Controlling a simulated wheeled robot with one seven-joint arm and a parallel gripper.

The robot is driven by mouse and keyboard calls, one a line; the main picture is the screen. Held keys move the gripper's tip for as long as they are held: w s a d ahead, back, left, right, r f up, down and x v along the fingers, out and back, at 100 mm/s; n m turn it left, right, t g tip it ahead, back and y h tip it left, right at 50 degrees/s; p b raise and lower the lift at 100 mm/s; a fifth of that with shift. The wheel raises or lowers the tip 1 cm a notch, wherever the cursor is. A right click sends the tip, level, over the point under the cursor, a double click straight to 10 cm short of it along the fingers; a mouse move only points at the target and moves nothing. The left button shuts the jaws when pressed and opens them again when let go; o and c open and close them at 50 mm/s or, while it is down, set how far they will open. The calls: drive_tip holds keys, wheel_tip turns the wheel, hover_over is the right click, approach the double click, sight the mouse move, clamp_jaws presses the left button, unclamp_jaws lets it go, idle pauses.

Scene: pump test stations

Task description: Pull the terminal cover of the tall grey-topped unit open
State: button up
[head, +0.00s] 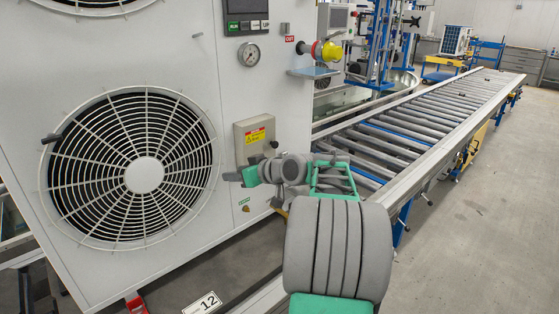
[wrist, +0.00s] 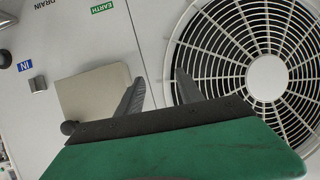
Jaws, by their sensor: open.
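The tall white unit (head: 185,50) fills the left of the head view; its top is out of frame. Its terminal cover (head: 241,155), a beige box with a red and yellow warning label, lies flat against the front and looks closed. A small dark knob (head: 274,144) is near its right edge. My gripper (head: 233,177) is just in front of the cover's lower part. In the wrist view my gripper (wrist: 159,76) is open and empty, between the cover (wrist: 90,92) and the fan grille (wrist: 232,50). The knob (wrist: 68,128) is left of both fingers.
A large round fan grille (head: 145,175) is left of the cover. A gauge (head: 249,54), a yellow-capped fitting (head: 328,51) and a small shelf (head: 314,72) project above it. A roller conveyor (head: 420,120) runs away at right.

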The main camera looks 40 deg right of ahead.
sight(276, 145)
drive_tip(key=s+d+r+t+h+b, duration=0.1)
drive_tip(key=s+d+t, duration=0.2)
drive_tip(key=d, duration=0.6)
drive_tip(key=s+d+r+t+b, duration=0.15)
drive_tip(key=s+d, duration=0.25)
drive_tip(key=d, duration=0.4)
drive_tip(key=shift+m+t, duration=0.25)
drive_tip(key=shift+m, duration=0.05)
drive_tip(key=w+p, duration=0.1)
drive_tip(key=w, duration=0.2)
drive_tip(key=w+p, duration=0.1)
drive_tip(key=w, duration=0.3)
drive_tip(key=shift+w+a+r, duration=0.15)
drive_tip(key=shift+w+a, duration=0.05)
drive_tip(key=shift+w, duration=0.1)
drive_tip(key=shift+c, duration=0.3)
clamp_jaws()
